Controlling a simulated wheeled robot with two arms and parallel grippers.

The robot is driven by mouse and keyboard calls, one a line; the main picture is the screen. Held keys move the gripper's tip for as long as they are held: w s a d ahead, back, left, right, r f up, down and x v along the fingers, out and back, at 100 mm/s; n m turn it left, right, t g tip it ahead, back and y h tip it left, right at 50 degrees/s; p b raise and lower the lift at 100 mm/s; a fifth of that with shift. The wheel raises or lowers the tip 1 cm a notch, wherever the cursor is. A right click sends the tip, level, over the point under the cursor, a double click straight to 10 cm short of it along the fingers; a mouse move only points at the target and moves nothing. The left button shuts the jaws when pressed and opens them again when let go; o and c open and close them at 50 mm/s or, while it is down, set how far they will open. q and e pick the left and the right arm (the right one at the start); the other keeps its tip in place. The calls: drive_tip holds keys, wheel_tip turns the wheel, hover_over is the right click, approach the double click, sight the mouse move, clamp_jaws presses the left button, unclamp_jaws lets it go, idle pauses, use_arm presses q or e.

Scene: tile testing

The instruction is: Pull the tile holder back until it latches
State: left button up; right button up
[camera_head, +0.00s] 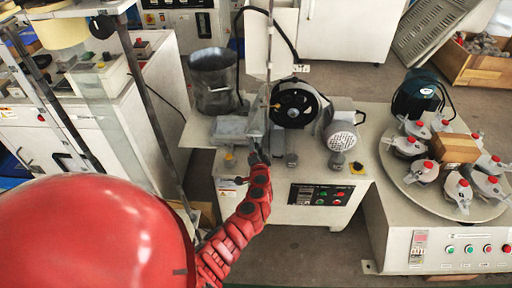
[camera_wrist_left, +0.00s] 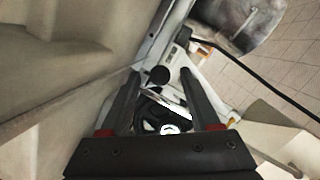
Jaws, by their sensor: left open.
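The tile testing machine (camera_head: 265,190) is a white bench unit with a black wheel (camera_head: 294,104) on top. A grey upright part beside the wheel (camera_head: 256,122) seems to be the tile holder; the arm hides part of it. My left gripper (camera_head: 259,157) is at the front of this part. In the left wrist view, its two dark fingers (camera_wrist_left: 158,73) are open, with a round black knob (camera_wrist_left: 159,75) showing between their tips. I cannot tell whether the fingers touch the knob. My right gripper is out of view.
A motor (camera_head: 340,137) sits right of the wheel. A round table with several red-capped jars (camera_head: 411,180) stands at the right. A dark post (camera_head: 155,105) rises left of my arm.

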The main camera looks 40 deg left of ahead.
use_arm(q)
drive_tip(key=shift+x, duration=1.15)
clamp_jaws()
idle(0.7)
